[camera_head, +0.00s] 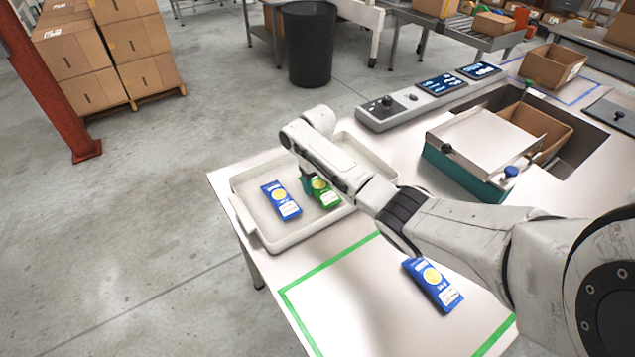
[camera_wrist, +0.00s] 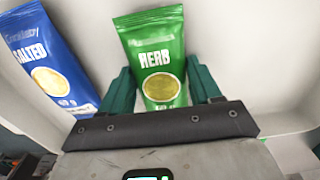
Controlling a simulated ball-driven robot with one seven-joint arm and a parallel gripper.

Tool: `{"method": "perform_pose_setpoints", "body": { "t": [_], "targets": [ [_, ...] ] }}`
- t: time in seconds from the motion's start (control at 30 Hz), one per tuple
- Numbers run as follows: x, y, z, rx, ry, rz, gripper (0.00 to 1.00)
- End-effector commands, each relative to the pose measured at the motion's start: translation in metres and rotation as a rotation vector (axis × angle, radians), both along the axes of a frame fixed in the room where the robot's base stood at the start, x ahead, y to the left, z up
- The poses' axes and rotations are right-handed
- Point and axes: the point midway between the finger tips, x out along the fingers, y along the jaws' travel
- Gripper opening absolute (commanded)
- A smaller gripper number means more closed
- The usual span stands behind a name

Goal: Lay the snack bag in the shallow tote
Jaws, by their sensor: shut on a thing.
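My gripper (camera_head: 308,184) is low over the shallow tote (camera_head: 310,230), a pale tray on the near left of the table. It is shut on a green snack bag (camera_head: 324,193). In the wrist view this bag (camera_wrist: 156,52) reads "HERB" and sits between my gripper's green fingers (camera_wrist: 160,88). I cannot tell whether it touches the tote floor. A blue snack bag (camera_head: 281,200) lies in the tote to its left; it also shows in the wrist view (camera_wrist: 48,62), reading "SALTED". Another blue snack bag (camera_head: 432,285) lies on the table, outside the tote.
A green outline (camera_head: 330,262) marks the table in front of the tote. A white-topped box (camera_head: 487,135), a control panel (camera_head: 415,98) and a recess holding a carton (camera_head: 540,130) are to the right. A black bin (camera_head: 311,45) stands on the floor behind.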

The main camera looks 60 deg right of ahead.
Motion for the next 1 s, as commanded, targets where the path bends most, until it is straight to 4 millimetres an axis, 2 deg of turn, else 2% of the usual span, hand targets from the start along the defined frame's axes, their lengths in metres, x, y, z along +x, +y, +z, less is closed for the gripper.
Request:
{"method": "perform_pose_setpoints", "body": {
  "t": [0.27,0.3,0.53,0.83,1.0],
  "targets": [
    [0.0,0.0,-0.002,0.0,0.0,0.001,0.33],
    [0.0,0.0,-0.001,0.0,0.0,0.001,0.67],
    [0.0,0.0,-0.001,0.0,0.001,0.001,0.88],
    [0.0,0.0,0.002,0.0,0.0,0.001,0.88],
    [0.001,0.0,0.023,-0.001,-0.002,0.002,0.88]
  ]
}}
